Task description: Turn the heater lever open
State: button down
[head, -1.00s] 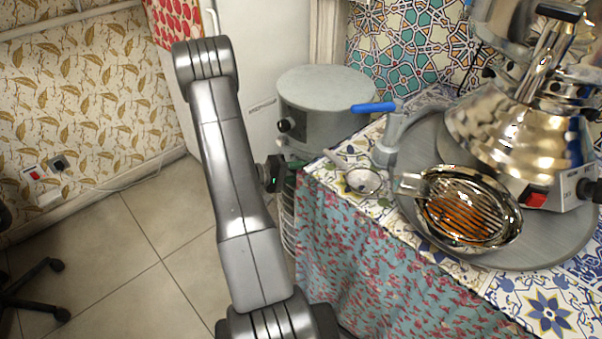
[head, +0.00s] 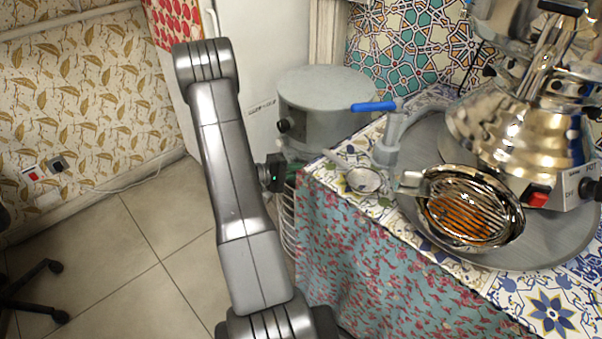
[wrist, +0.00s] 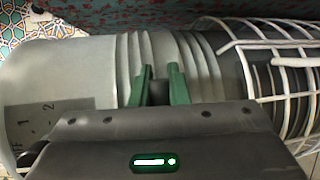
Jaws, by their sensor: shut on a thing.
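The heater is a grey cylinder (head: 325,98) standing beside the table, with a black knob (head: 284,125) on its side. In the wrist view its grey body (wrist: 75,65) lies sideways, with ribs in the middle and a dark panel (wrist: 50,118) bearing marks like 1 and 2. My gripper (wrist: 158,88) has two green fingers shut on a short dark piece (wrist: 158,93), which looks like the lever, against the ribbed part. Most of the lever is hidden between the fingers and behind the gripper body. In the head view my gripper (head: 290,171) is at the heater's lower side, partly hidden.
A white wire guard (wrist: 285,42) surrounds the heater's lower part.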

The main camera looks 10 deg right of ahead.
jog(key=c, duration=1.4)
grip_release()
jog(key=shift+a, duration=0.1)
jog(key=p+v, duration=0.2)
jog(key=v, duration=1.1)
jog(key=shift+a+r, duration=0.1)
jog(key=shift+a, duration=0.25)
jog(key=b+x, duration=0.1)
jog(key=x, duration=1.3)
jog(key=shift+s+b, duration=0.1)
jog(key=shift+b, duration=0.3)
jog(key=shift+a, duration=0.1)
